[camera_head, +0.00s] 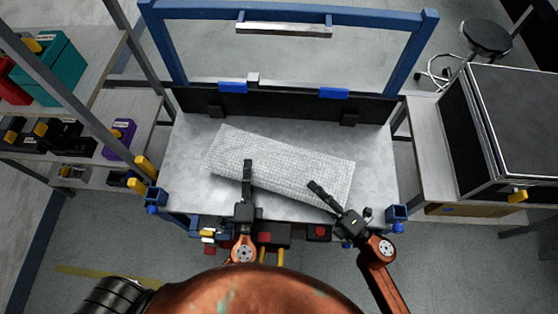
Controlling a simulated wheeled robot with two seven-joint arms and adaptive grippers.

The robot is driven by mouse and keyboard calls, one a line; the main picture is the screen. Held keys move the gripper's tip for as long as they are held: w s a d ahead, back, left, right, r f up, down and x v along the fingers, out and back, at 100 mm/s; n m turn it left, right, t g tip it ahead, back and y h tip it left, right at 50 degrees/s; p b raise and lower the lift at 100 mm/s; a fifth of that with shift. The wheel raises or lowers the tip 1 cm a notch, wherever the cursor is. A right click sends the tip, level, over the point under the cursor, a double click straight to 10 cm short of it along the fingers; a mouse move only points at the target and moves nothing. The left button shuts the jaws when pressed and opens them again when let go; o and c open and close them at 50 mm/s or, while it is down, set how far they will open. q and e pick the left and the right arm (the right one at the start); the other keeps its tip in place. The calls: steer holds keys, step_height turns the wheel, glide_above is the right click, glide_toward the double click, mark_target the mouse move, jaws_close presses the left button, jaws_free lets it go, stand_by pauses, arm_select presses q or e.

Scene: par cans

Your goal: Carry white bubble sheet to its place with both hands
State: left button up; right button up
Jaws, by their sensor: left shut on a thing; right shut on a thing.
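The white bubble sheet (280,163) is a long textured rectangle. It lies at a slant over the grey work surface (190,160), its left end farther back and its right end nearer. I cannot tell whether it touches the surface. My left gripper (248,168) reaches over the sheet left of its middle and is shut on it. My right gripper (318,190) is shut on the sheet near its near right part. The parts of the sheet under the fingers are hidden.
A blue frame (394,65) with a dark ledge stands behind the work surface. Shelves with bins, such as a teal box (62,65), stand at the left. A black case (480,150) is on a side table at the right. Bare surface shows at both sides of the sheet.

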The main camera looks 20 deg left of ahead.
arm_select(q)
steer(key=shift+d, duration=0.1)
arm_select(e)
steer(key=shift+a, duration=0.1)
arm_select(q)
steer(key=o, duration=1.1)
arm_select(e)
steer(key=o, duration=1.1)
arm_select(q)
steer(key=shift+f, duration=0.1)
arm_select(e)
steer(key=shift+f, duration=0.1)
